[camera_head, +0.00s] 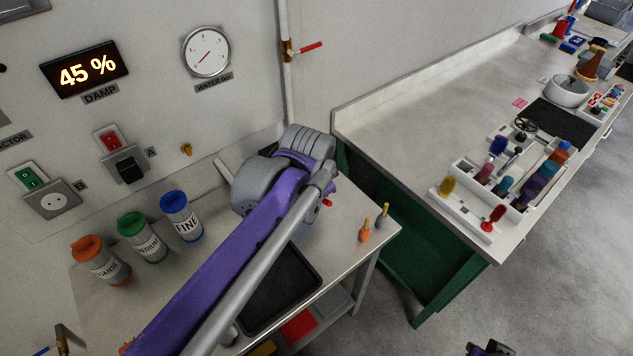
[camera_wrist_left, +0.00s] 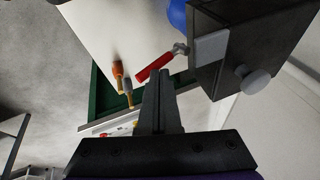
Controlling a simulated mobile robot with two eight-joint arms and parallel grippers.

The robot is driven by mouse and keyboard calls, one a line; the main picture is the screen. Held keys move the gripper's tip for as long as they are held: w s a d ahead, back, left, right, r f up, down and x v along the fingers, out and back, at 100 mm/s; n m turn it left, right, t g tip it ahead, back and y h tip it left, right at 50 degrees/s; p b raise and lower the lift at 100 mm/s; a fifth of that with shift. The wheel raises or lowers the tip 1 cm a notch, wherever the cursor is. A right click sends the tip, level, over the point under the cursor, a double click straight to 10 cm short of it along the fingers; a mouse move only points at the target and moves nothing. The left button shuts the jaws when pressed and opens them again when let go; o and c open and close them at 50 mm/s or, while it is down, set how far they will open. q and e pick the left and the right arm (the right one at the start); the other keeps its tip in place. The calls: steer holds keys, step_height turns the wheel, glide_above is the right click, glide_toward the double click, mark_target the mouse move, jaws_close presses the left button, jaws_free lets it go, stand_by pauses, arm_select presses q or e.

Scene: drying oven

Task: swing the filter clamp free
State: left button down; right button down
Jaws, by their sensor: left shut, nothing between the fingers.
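In the left wrist view a red handle (camera_wrist_left: 155,67), likely the filter clamp's lever, sticks out from a grey pivot (camera_wrist_left: 180,48) beside a dark box (camera_wrist_left: 245,40). The box carries a light grey block and a round grey knob (camera_wrist_left: 256,83). My left gripper (camera_wrist_left: 163,74) is shut and empty, its fingertips close to the red handle; I cannot tell whether they touch. In the head view my purple left arm hides its gripper and most of the device; a small red tip (camera_head: 327,203) shows beside it. Part of my right gripper (camera_head: 490,348) shows at the bottom edge.
Orange, green and blue jars (camera_head: 182,216) stand on the left bench. A black tray (camera_head: 262,314) lies at its front. Two small upright tools (camera_head: 364,230) stand near its right edge. A long bench (camera_head: 410,110) with an organiser (camera_head: 465,168) is at right.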

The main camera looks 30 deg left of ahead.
mark_target(326, 204)
arm_select(q)
steer(key=shift+s+d+f+t+y+b, duration=0.25)
steer(key=shift+d+f+y, duration=0.2)
steer(key=shift+f, duration=0.15)
steer(key=shift+s+d+f+t+y+b, duration=0.2)
steer(key=shift+d+f+y, duration=0.2)
steer(key=shift+f, duration=0.2)
arm_select(e)
steer(key=shift+s+d+f, duration=0.15)
steer(key=shift+s+f, duration=0.2)
steer(key=shift+f, duration=0.35)
arm_select(q)
steer(key=shift+d, duration=0.1)
steer(key=shift+r, duration=0.1)
arm_select(e)
steer(key=shift+r, duration=0.1)
